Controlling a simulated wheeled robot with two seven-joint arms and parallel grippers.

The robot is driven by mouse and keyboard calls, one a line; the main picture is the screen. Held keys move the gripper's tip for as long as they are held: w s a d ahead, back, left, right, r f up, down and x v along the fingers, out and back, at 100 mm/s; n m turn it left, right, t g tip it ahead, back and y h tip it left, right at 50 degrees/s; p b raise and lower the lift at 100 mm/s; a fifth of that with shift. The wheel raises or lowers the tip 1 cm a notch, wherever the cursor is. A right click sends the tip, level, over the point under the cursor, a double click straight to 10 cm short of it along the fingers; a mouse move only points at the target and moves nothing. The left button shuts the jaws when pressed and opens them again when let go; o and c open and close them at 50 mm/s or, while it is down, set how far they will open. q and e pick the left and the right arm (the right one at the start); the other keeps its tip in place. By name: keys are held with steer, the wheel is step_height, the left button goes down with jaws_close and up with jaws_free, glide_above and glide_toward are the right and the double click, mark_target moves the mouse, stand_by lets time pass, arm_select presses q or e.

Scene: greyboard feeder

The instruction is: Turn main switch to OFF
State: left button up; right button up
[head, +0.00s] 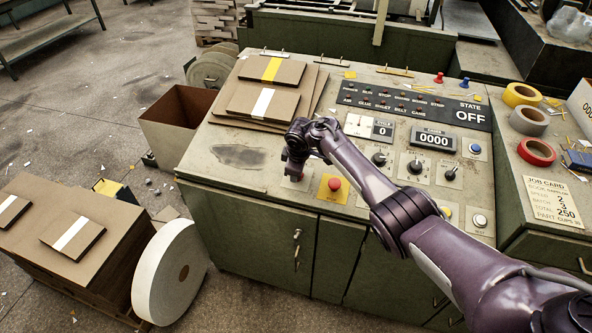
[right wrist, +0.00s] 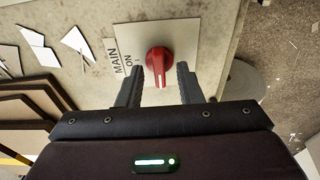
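The main switch, a red rotary knob (right wrist: 159,62) on a pale plate, shows in the right wrist view. Its white mark points toward the bottom of that picture. In the head view my right gripper (head: 293,168) hangs over the panel's front left and mostly hides the switch. My left gripper is not in view.
A red push button on a yellow plate (head: 334,188) sits just right of the gripper. The state display (head: 470,115) reads OFF. Cardboard sheets (head: 262,101) lie at the panel's back left. Black knobs (head: 379,158) sit to the right, partly near my arm.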

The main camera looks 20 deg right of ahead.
steer(key=p+v, duration=0.1)
steer(key=v, duration=0.6)
steer(key=shift+r+p, duration=0.3)
steer(key=shift+r, duration=0.1)
steer(key=shift+s+f, duration=0.1)
steer(key=shift+s, duration=0.1)
